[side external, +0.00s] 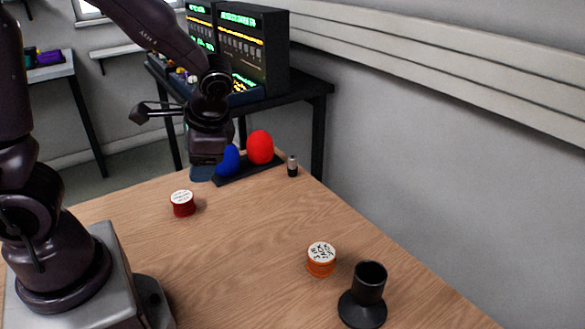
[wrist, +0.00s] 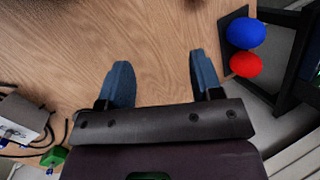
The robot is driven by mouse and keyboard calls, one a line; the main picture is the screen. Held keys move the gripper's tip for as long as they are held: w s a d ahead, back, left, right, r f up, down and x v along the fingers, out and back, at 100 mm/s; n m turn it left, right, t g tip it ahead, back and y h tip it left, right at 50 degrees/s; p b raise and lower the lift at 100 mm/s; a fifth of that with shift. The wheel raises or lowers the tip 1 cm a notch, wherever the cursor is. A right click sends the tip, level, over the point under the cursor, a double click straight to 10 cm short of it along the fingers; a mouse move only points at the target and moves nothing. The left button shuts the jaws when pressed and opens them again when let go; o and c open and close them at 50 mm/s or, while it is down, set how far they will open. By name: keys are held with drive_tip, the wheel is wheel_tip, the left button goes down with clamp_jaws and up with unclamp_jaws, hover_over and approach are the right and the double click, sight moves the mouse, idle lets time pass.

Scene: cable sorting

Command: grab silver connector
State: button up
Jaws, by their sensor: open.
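A small upright piece with a silver top and a black lower part (side external: 292,166) stands near the far right edge of the table in the side view. It looks like the silver connector, but it is too small to be sure. I cannot make it out in the wrist view. My gripper (side external: 202,173) is above the far part of the table, to the left of that piece and apart from it. In the wrist view my gripper (wrist: 160,62) has its two blue fingers spread, with only bare wood between them.
A blue ball (side external: 228,160) and a red ball (side external: 260,147) sit on a dark base beside my gripper. A red spool (side external: 183,204), an orange spool (side external: 321,260) and a black cup-like stand (side external: 368,285) are on the table. A grey box with cables (wrist: 22,120) is at the wrist view's left.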

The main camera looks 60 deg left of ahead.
drive_tip(key=w+a+f+m+g+y, duration=0.2)
drive_tip(key=w+a+f+m+y, duration=0.15)
drive_tip(key=a+f+y, duration=0.35)
drive_tip(key=m+t, duration=1.8)
drive_tip(key=m, duration=0.5)
hover_over(291, 162)
drive_tip(key=v, duration=0.6)
wheel_tip(291, 162, down, 5)
drive_tip(key=shift+h, duration=0.4)
wheel_tip(291, 162, down, 8)
drive_tip(key=shift+s+a+r, duration=0.1)
drive_tip(key=shift+a+r, duration=0.05)
drive_tip(key=shift+a, duration=0.05)
drive_tip(key=shift+w+a, duration=0.2)
drive_tip(key=shift+w, duration=0.05)
drive_tip(key=shift+x, duration=3.4)
